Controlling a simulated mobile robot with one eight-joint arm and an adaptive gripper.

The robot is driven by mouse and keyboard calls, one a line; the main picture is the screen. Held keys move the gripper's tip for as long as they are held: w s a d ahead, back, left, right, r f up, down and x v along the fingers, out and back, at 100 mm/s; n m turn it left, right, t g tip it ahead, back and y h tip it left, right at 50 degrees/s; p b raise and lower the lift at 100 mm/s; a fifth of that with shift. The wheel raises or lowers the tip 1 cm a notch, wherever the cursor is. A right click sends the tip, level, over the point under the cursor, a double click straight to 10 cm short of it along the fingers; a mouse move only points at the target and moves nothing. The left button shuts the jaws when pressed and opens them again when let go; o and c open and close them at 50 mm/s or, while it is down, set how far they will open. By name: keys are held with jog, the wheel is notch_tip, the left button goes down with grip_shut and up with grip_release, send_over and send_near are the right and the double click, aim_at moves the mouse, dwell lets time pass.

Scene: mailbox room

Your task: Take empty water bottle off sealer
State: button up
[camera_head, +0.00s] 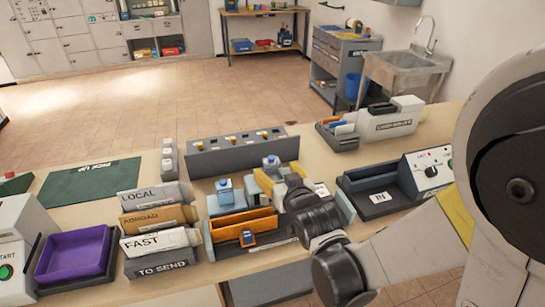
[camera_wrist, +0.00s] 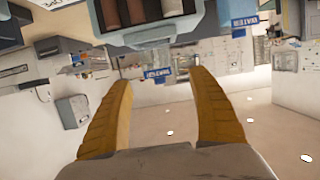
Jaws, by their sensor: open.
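In the head view a light-blue machine (camera_head: 264,184), which looks like the sealer, stands mid-table, partly hidden by my arm. A small pale item with a blue top (camera_head: 271,162) shows at its back. A similar item (camera_head: 225,190) stands to its left. I cannot tell which is the empty water bottle. The wrist view shows a light-blue housing with brown rollers (camera_wrist: 150,36) at the top, and upside-down blue labels (camera_wrist: 243,21), (camera_wrist: 158,76). My gripper (camera_wrist: 160,78) is open, with nothing visibly held between its yellow fingers.
An orange divider tray (camera_head: 243,222) stands just left of my arm. Letter sorters (camera_head: 157,220) and a purple tray (camera_head: 78,252) lie farther left. A grey box (camera_head: 243,152) stands behind. A machine with an IN tray (camera_head: 380,190) is at right. A green mat (camera_head: 88,186) leaves free room.

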aim_at(274, 165)
jog(key=b+x, duration=0.2)
jog(key=x, duration=0.4)
jog(key=shift+w+d, duration=0.1)
jog(key=shift+r, duration=0.1)
jog(key=c, duration=1.1)
